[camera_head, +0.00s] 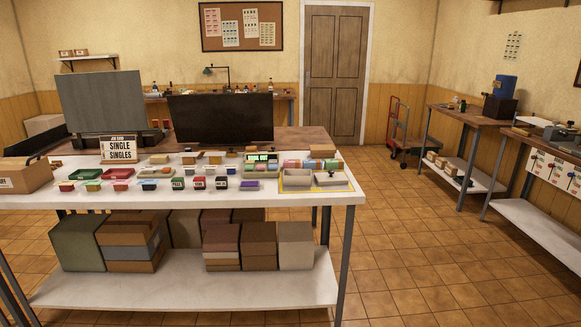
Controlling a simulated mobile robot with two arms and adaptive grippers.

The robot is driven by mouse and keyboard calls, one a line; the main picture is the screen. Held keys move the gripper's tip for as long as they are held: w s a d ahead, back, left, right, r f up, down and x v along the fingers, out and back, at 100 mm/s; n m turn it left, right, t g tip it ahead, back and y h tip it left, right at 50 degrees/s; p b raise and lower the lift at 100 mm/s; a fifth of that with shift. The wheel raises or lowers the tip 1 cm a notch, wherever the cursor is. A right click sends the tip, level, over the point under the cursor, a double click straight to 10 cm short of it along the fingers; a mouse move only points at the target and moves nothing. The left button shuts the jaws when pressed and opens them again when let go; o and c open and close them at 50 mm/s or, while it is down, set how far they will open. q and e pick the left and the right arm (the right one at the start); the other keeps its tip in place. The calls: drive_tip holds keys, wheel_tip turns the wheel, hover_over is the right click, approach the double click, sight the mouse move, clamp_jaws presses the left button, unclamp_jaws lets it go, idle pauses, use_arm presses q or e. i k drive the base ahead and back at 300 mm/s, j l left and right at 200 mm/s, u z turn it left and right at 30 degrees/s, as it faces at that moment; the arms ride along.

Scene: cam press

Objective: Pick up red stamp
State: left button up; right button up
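Small items stand in rows on the white worktable (285,191). A small red-coloured item (117,185) sits near the front edge at left; it may be the red stamp, but it is too small to be sure. A red tray or pad (117,173) lies just behind it. A small green item (92,186) and a small blue one (148,185) stand on either side of it. A dark block with a reddish label (198,184) stands further right, between two similar dark blocks. Neither of my grippers is in view.
Open tiled floor lies to the right.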

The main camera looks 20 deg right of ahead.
sight(199, 183)
drive_tip(key=z, duration=0.35)
drive_tip(key=i+j+z, duration=0.25)
drive_tip(key=j+z, duration=0.25)
drive_tip(key=i+j+z, duration=0.15)
drive_tip(key=j+z, duration=0.4)
drive_tip(key=j, duration=0.15)
drive_tip(key=i, duration=0.05)
